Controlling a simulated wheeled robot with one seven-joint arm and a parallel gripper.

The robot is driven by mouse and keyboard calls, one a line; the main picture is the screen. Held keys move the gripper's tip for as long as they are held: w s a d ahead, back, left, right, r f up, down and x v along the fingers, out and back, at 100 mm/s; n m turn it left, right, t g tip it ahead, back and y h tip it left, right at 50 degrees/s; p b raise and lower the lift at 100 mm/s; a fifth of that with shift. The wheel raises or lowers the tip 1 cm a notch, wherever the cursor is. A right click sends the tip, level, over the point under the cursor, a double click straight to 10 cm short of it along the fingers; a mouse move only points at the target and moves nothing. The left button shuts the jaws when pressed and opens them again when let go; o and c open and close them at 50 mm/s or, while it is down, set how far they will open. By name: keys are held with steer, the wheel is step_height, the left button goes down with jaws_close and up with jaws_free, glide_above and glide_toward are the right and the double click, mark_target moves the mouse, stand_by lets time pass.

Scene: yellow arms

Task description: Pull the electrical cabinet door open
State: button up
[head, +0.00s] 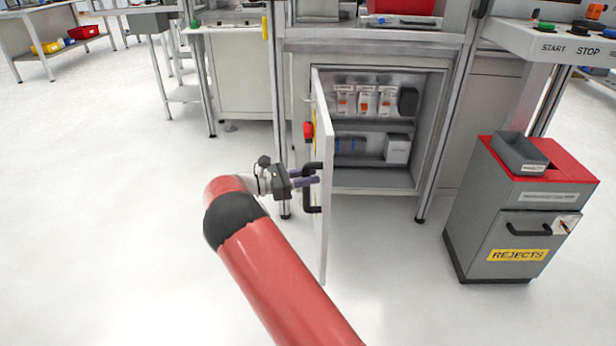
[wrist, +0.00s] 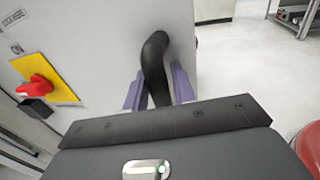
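The electrical cabinet (head: 433,120) stands under the bench with its inside exposed. Its grey door (head: 325,235) is swung wide out toward me and is seen almost edge-on in the head view. The black door handle (head: 311,190) is on the door's outer face; it also shows in the wrist view (wrist: 154,62). My gripper (head: 309,181) is at the handle. In the wrist view its two purple fingers (wrist: 159,88) lie on either side of the handle bar. Whether they press on the bar is hard to tell, as the gripper body hides the lower part.
A red switch on a yellow plate (wrist: 45,82) is on the door beside the handle. A grey rejects bin (head: 512,220) with a red top stands right of the cabinet. The floor left of the door (head: 110,200) is clear.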

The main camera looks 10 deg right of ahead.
steer(key=shift+a, duration=0.1)
steer(key=a, duration=0.7)
steer(key=shift+a+b, duration=0.3)
steer(key=shift+b, duration=0.05)
